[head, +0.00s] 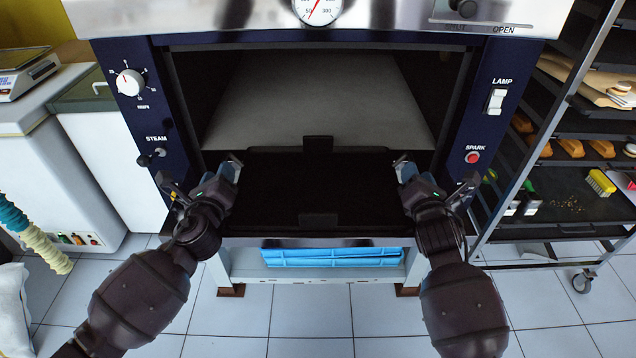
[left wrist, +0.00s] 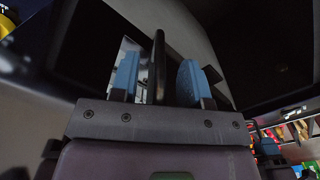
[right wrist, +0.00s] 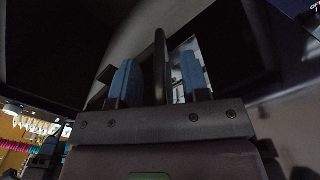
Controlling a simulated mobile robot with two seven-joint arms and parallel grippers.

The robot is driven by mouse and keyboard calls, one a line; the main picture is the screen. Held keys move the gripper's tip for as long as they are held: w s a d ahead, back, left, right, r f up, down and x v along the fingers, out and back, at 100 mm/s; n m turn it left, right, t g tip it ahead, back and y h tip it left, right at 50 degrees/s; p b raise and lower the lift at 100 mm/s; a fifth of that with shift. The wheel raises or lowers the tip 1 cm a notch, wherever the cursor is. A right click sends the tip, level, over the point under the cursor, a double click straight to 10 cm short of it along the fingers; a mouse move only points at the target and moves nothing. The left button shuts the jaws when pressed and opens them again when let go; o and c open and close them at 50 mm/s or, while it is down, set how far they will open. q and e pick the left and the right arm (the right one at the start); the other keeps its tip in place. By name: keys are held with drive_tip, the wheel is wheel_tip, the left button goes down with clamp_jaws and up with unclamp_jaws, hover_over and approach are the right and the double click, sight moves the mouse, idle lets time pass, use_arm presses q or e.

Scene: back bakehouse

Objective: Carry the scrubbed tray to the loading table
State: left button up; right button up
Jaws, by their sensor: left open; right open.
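A black tray (head: 320,185) with a raised tab at its far and near edges lies level at the mouth of the oven (head: 350,80). My left gripper (head: 231,169) is at the tray's left edge, and my right gripper (head: 405,169) is at its right edge. Both are open. In the left wrist view a dark upright edge (left wrist: 158,65) stands between the blue-padded fingers. In the right wrist view a similar dark edge (right wrist: 160,65) stands between the fingers. No loading table is recognisable.
A wheeled rack (head: 545,140) at the right holds loaves, a yellow brush (head: 600,182) and crumbs on its shelves. A white cabinet (head: 60,180) stands at the left. Blue folded material (head: 330,257) lies beneath the oven. The tiled floor (head: 310,315) in front is clear.

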use_arm(q)
drive_tip(key=shift+w, duration=0.25)
use_arm(e)
drive_tip(key=shift+w, duration=0.25)
use_arm(q)
clamp_jaws()
use_arm(e)
clamp_jaws()
drive_tip(key=shift+r, duration=0.1)
